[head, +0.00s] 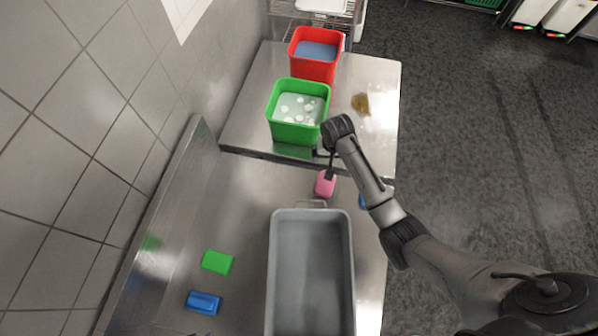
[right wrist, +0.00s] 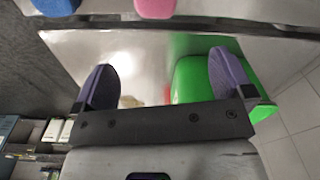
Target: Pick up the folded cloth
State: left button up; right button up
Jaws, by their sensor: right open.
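I cannot tell for sure which item is the folded cloth. In the head view a pink block-like item (head: 325,184) lies just behind the grey basin, and part of a blue item (head: 362,201) shows beside my right arm. A flat green item (head: 217,262) and a blue item (head: 203,302) lie left of the basin. My right gripper (head: 327,154) is over the counter, close behind the pink item. In the right wrist view its two purple fingers (right wrist: 165,72) are apart with nothing between them; the pink item (right wrist: 155,8) and blue item (right wrist: 55,6) are at the top edge. My left gripper is not in view.
A grey basin (head: 313,212) fills the near middle of the counter. A green bucket (head: 295,131) with pale contents and a red bucket (head: 313,70) with blue liquid stand behind. A brown stain (head: 361,103) lies right of them. A tiled wall (head: 90,130) borders the left.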

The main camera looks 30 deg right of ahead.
jog(key=m, duration=0.4)
send_over(325, 184)
jog(key=w+d, duration=0.2)
jog(key=shift+g, duration=0.3)
jog(key=f, duration=0.8)
jog(key=shift+s+a, duration=0.2)
jog(key=shift+f+b, duration=0.3)
jog(key=shift+f, duration=2.9)
jog(key=c, duration=1)
